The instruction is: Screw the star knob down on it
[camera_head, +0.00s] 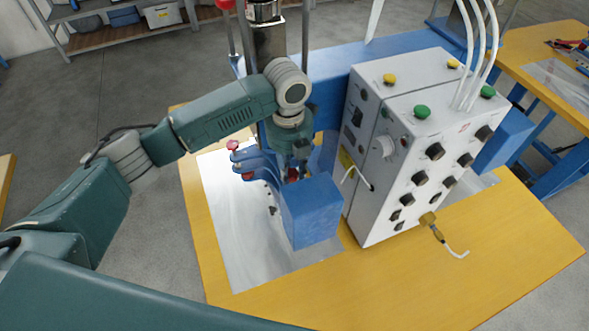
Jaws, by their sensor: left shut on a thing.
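My left gripper (298,168) points down from its wrist just behind and above a blue block on the welding fixture (310,212). It is shut on a small red piece (292,174), which looks like the star knob; the fingers and the blue block hide most of it. I cannot tell how far down the knob sits. Blue clamp arms (258,165) stand left of the gripper, with another red knob (232,146) on top. My right gripper is not in view.
A grey control box (420,150) with green and yellow buttons and black dials stands close to the right of the fixture. A brass-coloured tool (431,224) with a white lead is at its front. The yellow tabletop (400,290) is clear in front.

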